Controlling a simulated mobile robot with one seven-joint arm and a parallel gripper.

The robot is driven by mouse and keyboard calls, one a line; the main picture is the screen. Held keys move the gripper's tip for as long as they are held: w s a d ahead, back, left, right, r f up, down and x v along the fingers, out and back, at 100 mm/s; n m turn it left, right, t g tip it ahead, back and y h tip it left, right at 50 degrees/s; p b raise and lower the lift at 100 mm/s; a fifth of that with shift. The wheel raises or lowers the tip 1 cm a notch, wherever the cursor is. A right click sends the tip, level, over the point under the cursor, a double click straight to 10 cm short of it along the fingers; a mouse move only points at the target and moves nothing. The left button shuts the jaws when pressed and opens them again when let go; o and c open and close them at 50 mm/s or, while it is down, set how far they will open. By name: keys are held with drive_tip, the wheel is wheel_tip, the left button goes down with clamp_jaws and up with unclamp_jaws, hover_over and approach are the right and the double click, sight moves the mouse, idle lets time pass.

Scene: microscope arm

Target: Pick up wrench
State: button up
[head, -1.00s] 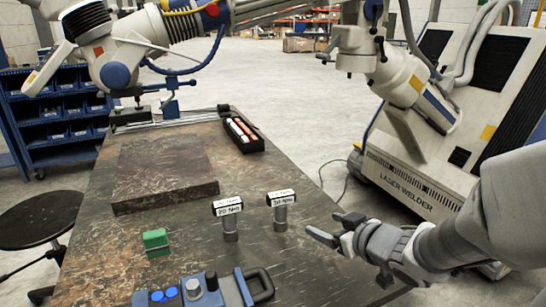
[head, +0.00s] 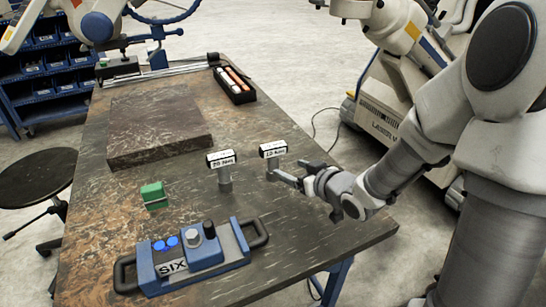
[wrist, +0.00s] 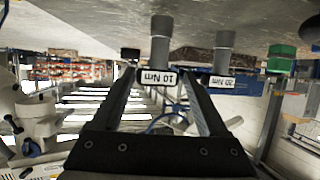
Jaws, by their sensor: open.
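Two T-shaped torque wrenches with grey shafts and black-and-white labelled heads stand upright on the table (head: 330,240). The right one is the 10 Nm wrench (head: 272,151); the left one is the 20 Nm wrench (head: 221,160). My gripper (head: 288,171) is open and empty, just right of the 10 Nm wrench, its fingers pointing at it. In the wrist view, which looks upside down, the 10 Nm wrench (wrist: 160,52) shows centred between my fingertips; contact cannot be told. The 20 Nm wrench (wrist: 222,60) shows outside the right finger.
A green block (head: 154,195) lies left of the wrenches. A blue device with handles (head: 195,260) is in front. A dark stone slab (head: 155,130) and a black tray with cylinders (head: 234,85) lie further back. The table's right edge is under my arm.

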sight(276, 163)
drive_tip(key=b+x, duration=0.1)
drive_tip(key=x, duration=0.4)
drive_tip(key=shift+w+a+f, duration=0.25)
drive_tip(key=shift+w, duration=0.05)
drive_tip(key=b+x, duration=0.2)
drive_tip(key=x, duration=0.2)
drive_tip(key=shift+w+f, duration=0.1)
drive_tip(key=shift+f, duration=0.15)
drive_tip(key=shift+w+a, duration=0.15)
drive_tip(key=shift+w, duration=0.15)
drive_tip(key=shift+c, duration=0.2)
clamp_jaws()
